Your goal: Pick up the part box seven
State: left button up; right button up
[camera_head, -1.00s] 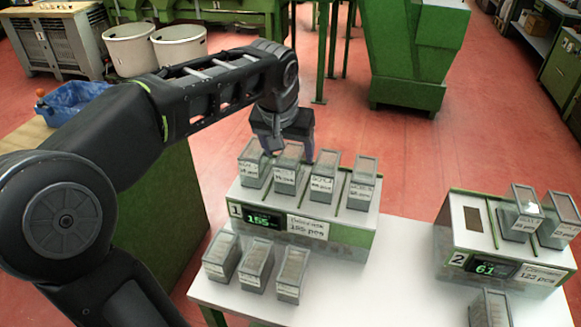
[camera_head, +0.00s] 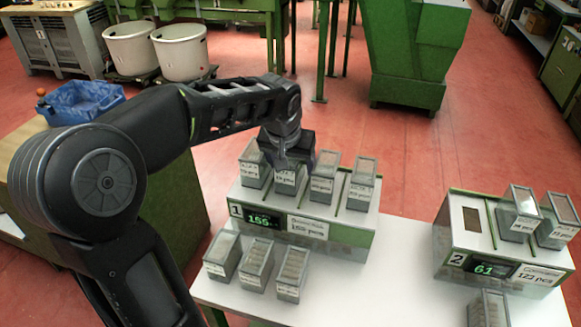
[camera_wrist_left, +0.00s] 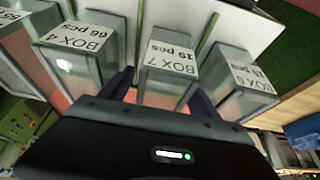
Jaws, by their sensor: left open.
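Box 7 is a clear grey bin with a white label reading "BOX 7, 19 pcs" in the left wrist view (camera_wrist_left: 168,75). In the head view it is the second bin from the left (camera_head: 286,188) on the station marked 1 (camera_head: 332,232). My left gripper (camera_head: 296,162) is open above this bin and hides its top. In the left wrist view the dark fingers (camera_wrist_left: 160,95) show on either side of box 7; I cannot tell whether they touch it. My right gripper is in neither view.
Box 4 (camera_wrist_left: 85,50) and another labelled bin (camera_wrist_left: 240,80) stand close on either side of box 7. Several bins (camera_head: 256,265) stand on the white table (camera_head: 370,290) in front. Station 2 (camera_head: 470,240) with more bins is at the right.

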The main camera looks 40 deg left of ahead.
pick_arm(q)
jog(key=shift+c, duration=0.5)
grip_shut()
dwell(0.6)
notch_tip(320, 180, up, 10)
jog(key=shift+r, duration=0.1)
dwell(0.5)
dwell(0.4)
